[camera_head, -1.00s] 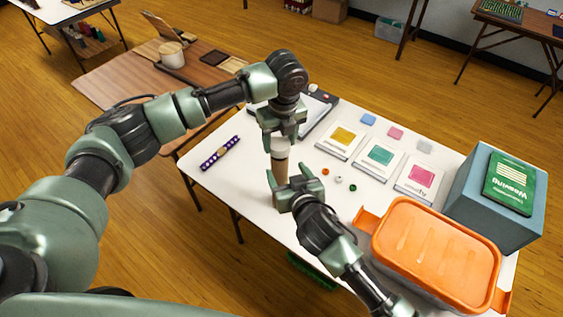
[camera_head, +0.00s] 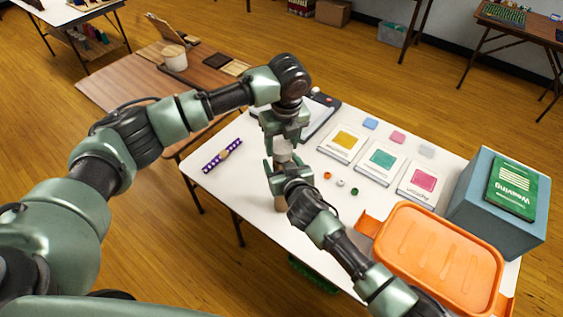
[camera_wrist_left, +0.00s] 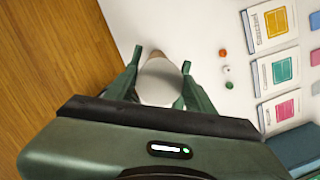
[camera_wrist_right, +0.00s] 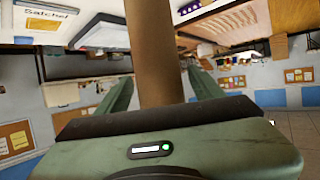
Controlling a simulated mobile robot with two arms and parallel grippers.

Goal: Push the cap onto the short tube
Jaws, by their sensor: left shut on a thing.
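The short tube (camera_head: 281,203) is brown and stands upright on the white table; my right gripper hides much of it. The white cap (camera_head: 282,150) is above it, in line with the tube; whether it touches the rim is hidden. My left gripper (camera_head: 281,156) points down and is shut on the cap, which also shows between its fingers in the left wrist view (camera_wrist_left: 160,82). My right gripper (camera_head: 282,178) is around the tube below the cap. In the right wrist view the tube (camera_wrist_right: 155,50) passes between its fingers; I cannot tell whether they grip it.
Small beads (camera_head: 341,183), sample cards (camera_head: 382,159) and a purple strip (camera_head: 222,154) lie around. The table's front left is clear.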

